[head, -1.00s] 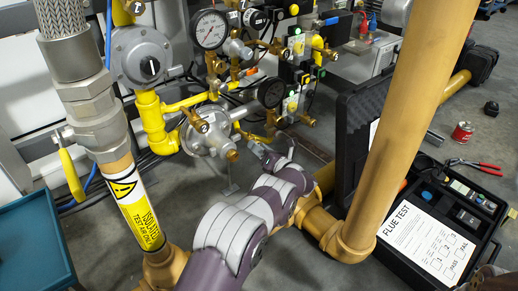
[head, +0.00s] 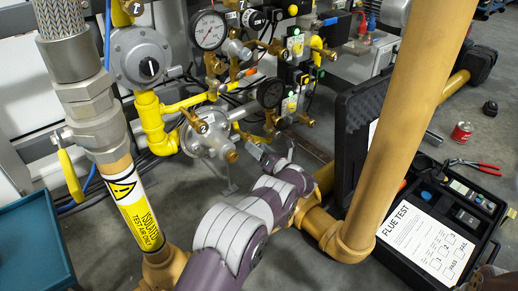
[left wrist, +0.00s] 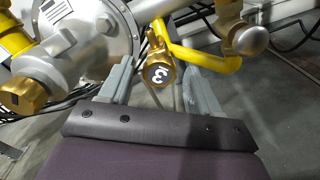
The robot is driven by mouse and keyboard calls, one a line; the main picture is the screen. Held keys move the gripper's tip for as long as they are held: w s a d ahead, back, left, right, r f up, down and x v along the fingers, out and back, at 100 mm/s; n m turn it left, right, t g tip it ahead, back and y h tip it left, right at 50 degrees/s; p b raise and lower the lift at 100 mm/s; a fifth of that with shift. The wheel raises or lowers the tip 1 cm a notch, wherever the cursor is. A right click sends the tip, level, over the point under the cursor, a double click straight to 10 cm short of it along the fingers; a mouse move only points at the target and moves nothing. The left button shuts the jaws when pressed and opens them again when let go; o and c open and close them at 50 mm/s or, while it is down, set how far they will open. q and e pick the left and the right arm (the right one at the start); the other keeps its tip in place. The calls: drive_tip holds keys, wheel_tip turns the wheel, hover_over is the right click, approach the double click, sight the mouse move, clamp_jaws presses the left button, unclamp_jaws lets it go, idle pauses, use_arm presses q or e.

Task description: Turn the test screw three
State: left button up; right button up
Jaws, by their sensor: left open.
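The test screw (left wrist: 158,73) is a round brass cap with a white figure like a turned 3 on its face, in the left wrist view. It sits below a yellow pipe. My left gripper (left wrist: 156,80) is open, with one grey finger on each side of the screw and visible gaps between. I cannot tell how deep the screw sits between the fingertips. In the head view my left gripper (head: 267,152) is small and partly hidden by its own wrist, below the brass fittings of the gas train. My right gripper is not in view.
A grey regulator (head: 207,132) with a brass cap stands left of my gripper. A round gauge (head: 271,92) sits above. A thick tan pipe (head: 405,130) rises at right, in front of an open black case (head: 460,200) with a flue test card. A yellow lever (head: 71,175) hangs left.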

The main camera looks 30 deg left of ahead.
use_arm(q)
drive_tip(key=p+v, duration=0.7)
drive_tip(key=v, duration=0.5)
drive_tip(key=shift+d, duration=0.25)
